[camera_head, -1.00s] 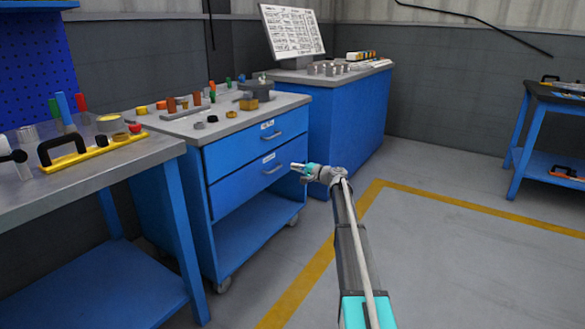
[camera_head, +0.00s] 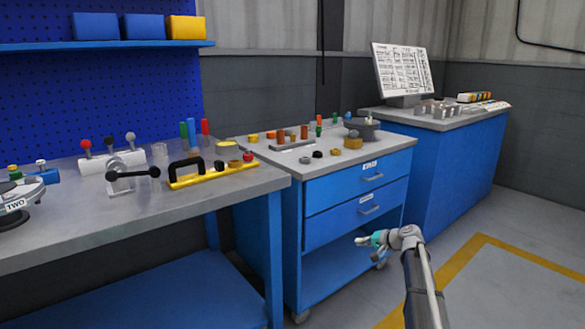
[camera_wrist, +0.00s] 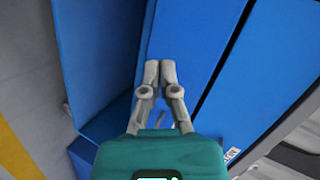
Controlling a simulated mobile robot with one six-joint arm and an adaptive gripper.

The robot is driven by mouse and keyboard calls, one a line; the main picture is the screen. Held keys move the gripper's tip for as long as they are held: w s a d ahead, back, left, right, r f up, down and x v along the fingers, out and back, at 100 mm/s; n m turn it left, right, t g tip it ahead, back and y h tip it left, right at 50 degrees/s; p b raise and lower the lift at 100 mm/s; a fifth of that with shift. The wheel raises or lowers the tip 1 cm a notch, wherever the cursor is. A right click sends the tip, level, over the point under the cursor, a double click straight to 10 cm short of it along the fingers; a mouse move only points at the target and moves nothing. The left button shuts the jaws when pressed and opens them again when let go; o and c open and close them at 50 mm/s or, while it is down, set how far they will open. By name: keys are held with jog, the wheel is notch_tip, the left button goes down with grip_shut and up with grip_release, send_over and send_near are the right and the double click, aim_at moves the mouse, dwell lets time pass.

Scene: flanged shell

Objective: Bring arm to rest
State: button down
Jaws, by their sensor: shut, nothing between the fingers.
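My gripper (camera_head: 362,241) is at the end of my extended arm, in front of the lower part of the blue drawer cart (camera_head: 340,245) in the head view. In the wrist view my gripper (camera_wrist: 160,68) points toward blue cart panels, with its two grey fingertips together and nothing between them. The fingers appear apart from the cart, though the exact gap cannot be told.
A grey workbench (camera_head: 225,193) with a yellow handled fixture stands at the left. Small cylinders and a flanged part (camera_head: 362,128) sit on the cart's top. A blue cabinet (camera_head: 455,165) with a sign board (camera_head: 402,70) stands behind. Floor with a yellow line (camera_head: 450,265) is clear at the right.

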jog(key=s+a+f+n+g+h+p, duration=0.15)
jog(key=s+a, duration=0.25)
jog(key=s, duration=0.5)
jog(key=s+a+f+n+g+h+p, duration=0.1)
jog(key=s+a+n+g+h+p, duration=0.2)
jog(key=s, duration=0.6)
jog(key=s+n+g+h+p, duration=0.1)
jog(key=s+g+h+p, duration=0.3)
jog(key=s, duration=1.4)
notch_tip(320, 180, up, 38)
jog(key=h+p, duration=0.1)
jog(key=p, duration=3.6)
jog(key=shift+a+t, duration=0.15)
jog(key=shift+t, duration=0.2)
